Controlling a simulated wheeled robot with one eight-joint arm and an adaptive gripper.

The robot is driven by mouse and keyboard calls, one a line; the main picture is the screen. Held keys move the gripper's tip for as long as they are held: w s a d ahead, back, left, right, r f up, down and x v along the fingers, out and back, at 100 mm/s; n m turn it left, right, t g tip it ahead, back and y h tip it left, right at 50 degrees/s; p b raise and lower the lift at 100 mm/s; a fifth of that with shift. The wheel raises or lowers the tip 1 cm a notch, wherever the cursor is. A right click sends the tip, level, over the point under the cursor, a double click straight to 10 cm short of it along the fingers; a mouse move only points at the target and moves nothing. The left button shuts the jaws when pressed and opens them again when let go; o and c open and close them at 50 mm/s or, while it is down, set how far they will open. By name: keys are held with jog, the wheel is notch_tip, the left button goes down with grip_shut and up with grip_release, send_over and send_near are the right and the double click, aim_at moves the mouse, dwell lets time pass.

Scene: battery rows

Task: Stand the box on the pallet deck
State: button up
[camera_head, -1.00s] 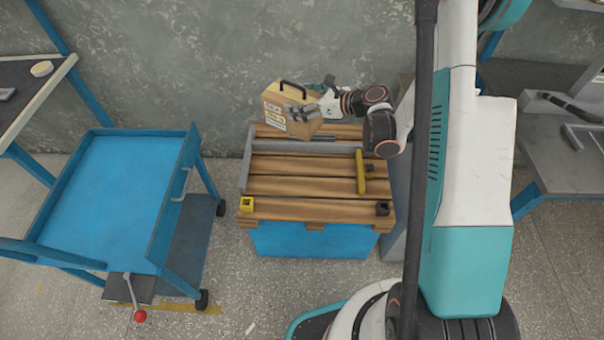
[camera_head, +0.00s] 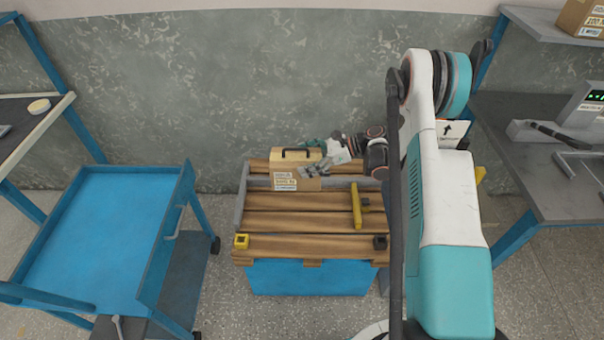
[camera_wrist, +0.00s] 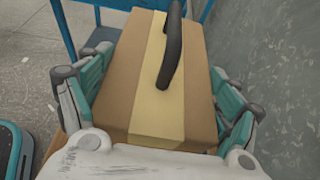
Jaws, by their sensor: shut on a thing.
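The box (camera_head: 290,181) is a tan carton with a yellowish band on top, a black handle and white labels on its front. In the head view it is upright at the rear of the wooden pallet deck (camera_head: 300,220), by the grey rail. Whether its base touches the boards cannot be told. My gripper (camera_head: 318,170) reaches in from the right and is shut on the box. In the wrist view, the fingers of my gripper (camera_wrist: 155,105) lie along both sides of the box (camera_wrist: 118,75), with the handle between them.
A grey rail (camera_head: 240,200) edges the deck's left side. A yellow clamp bar (camera_head: 356,206) lies on the deck at right, and a yellow block (camera_head: 241,241) sits at the front left corner. A blue cart (camera_head: 105,230) stands left. The deck's middle boards are clear.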

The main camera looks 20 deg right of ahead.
notch_tip(320, 180, down, 17)
jog(key=b, duration=0.5)
jog(key=shift+f+b, duration=0.2)
jog(key=shift+b, duration=0.15)
jog(key=o, duration=2)
jog(key=shift+f, duration=0.1)
jog(key=p+v, duration=0.2)
jog(key=v, duration=0.5)
jog(key=shift+s+d+p, duration=0.1)
jog(key=shift+d+p, duration=0.1)
jog(key=shift+p, duration=0.1)
